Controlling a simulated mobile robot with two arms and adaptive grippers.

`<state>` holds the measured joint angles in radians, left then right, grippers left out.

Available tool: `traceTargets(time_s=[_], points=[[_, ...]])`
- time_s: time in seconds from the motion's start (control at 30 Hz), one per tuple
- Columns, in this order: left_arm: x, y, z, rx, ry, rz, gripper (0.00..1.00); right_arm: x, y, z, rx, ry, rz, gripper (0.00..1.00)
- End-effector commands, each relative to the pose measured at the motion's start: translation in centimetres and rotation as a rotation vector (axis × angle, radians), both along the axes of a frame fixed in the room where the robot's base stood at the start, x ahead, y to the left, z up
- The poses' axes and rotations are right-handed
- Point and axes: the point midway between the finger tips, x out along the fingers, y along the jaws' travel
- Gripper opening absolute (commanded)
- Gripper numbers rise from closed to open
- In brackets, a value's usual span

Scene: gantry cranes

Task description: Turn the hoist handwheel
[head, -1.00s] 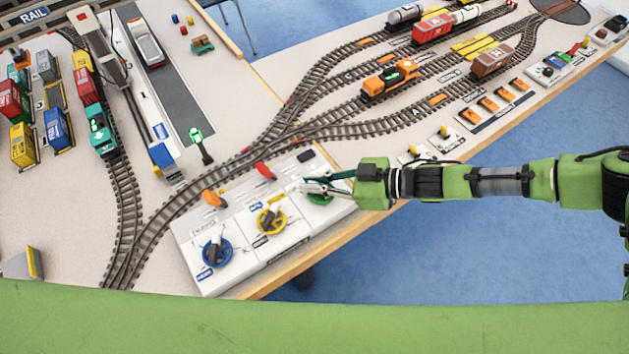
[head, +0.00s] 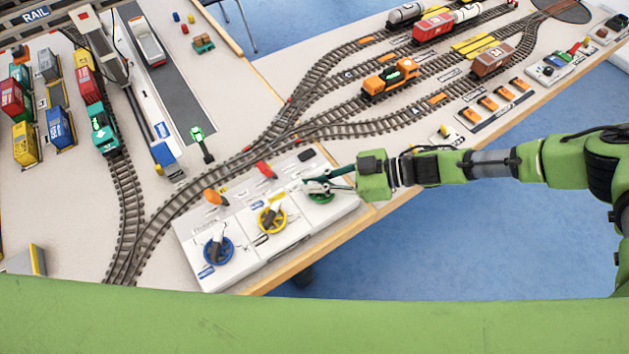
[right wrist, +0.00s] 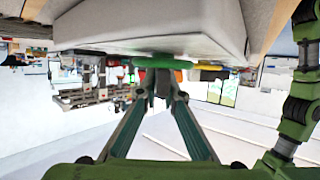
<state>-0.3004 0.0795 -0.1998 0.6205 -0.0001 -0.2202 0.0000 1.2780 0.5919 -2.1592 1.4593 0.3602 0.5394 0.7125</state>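Three handwheels sit on white control boxes at the table's front edge: a blue handwheel (head: 217,251), a yellow handwheel (head: 271,219) and a green handwheel (head: 320,198). Their small labels are too blurred to read. My right gripper (head: 314,185) is at the green handwheel and partly covers it. In the right wrist view its two fingers (right wrist: 162,88) come together just at the green rim (right wrist: 163,62), on what looks like the wheel's handle. The exact contact is hard to see. My left gripper is not in view.
An orange lever (head: 215,197) and a red lever (head: 264,170) stand behind the wheels. Tracks with an orange locomotive (head: 389,79) run beyond. A green signal (head: 199,138) stands behind the boxes. The front table edge is close below my right arm, with open blue floor beyond.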

Motion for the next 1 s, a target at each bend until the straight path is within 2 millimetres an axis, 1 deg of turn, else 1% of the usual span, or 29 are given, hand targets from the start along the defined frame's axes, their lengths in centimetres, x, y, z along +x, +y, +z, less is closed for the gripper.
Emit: traceTargets(time_s=[0.03,0.07,0.37,0.47,0.57,0.9,1.0], points=[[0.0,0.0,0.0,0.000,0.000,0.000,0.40,-0.1,0.1,0.0,0.002,0.002,0.002,0.21],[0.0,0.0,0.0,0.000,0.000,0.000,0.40,-0.1,0.1,0.0,0.002,0.002,0.002,0.25],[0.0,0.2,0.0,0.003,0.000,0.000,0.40,0.0,0.0,0.0,0.001,0.000,0.001,0.25],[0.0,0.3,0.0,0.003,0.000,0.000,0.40,0.0,-0.4,0.2,0.000,0.000,-0.001,0.25],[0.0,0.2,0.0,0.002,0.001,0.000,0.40,0.0,-1.6,0.6,-0.001,-0.002,-0.002,0.25],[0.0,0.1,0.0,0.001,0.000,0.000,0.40,-0.4,-8.1,3.4,0.000,-0.001,-0.003,0.25],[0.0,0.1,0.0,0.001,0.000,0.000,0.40,-0.5,-9.4,4.0,0.002,0.000,-0.001,0.25]])
